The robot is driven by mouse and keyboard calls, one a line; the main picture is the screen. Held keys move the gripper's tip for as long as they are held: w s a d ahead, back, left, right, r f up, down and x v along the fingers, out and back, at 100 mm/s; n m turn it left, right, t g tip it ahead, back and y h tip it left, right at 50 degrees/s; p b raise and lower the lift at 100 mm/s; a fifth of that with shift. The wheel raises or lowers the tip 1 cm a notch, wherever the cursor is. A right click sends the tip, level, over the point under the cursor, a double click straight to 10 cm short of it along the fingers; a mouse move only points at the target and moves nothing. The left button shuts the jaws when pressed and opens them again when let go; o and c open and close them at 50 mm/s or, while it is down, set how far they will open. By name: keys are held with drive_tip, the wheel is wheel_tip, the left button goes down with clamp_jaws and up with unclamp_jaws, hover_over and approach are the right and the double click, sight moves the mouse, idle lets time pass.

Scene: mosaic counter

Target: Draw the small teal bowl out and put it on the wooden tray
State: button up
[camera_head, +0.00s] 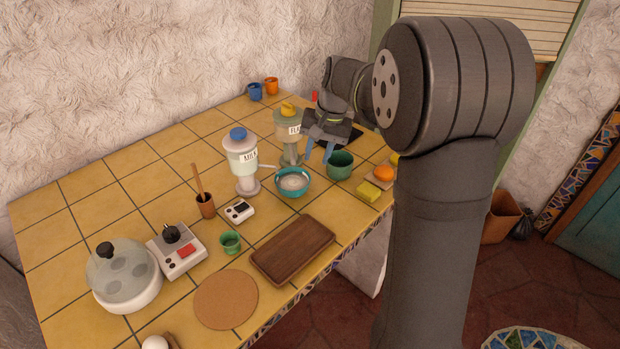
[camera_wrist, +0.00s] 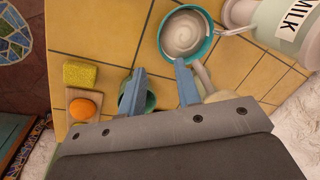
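The small teal bowl (camera_head: 292,192) stands on the yellow tiles with pale contents, beside the milk dispenser (camera_head: 243,162), whose spout points toward it. In the wrist view the bowl (camera_wrist: 210,48) is at the top, past the fingertips. The wooden tray (camera_head: 293,250) lies empty near the front edge, below the bowl in the head view. My gripper (camera_head: 318,158) is above the counter, up and right of the bowl. Its two blue fingers (camera_wrist: 160,66) are apart with nothing gripped between them. The left finger partly hides a green cup in the wrist view.
The green cup (camera_head: 340,166) is right of the bowl, with a yellow sponge (camera_head: 368,192) and an orange (camera_head: 383,174) beyond. A white timer-like box (camera_head: 239,211) and small green cup (camera_head: 231,243) lie left of the tray.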

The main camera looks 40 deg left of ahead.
approach(293, 185)
drive_tip(key=d+f, duration=0.2)
drive_tip(key=f, duration=0.1)
drive_tip(key=d+f, duration=0.1)
drive_tip(key=f, duration=0.1)
drive_tip(key=shift+s+d+f, duration=0.1)
drive_tip(key=shift+d+f, duration=0.15)
drive_tip(key=shift+d, duration=0.15)
drive_tip(key=shift+c, duration=0.4)
clamp_jaws()
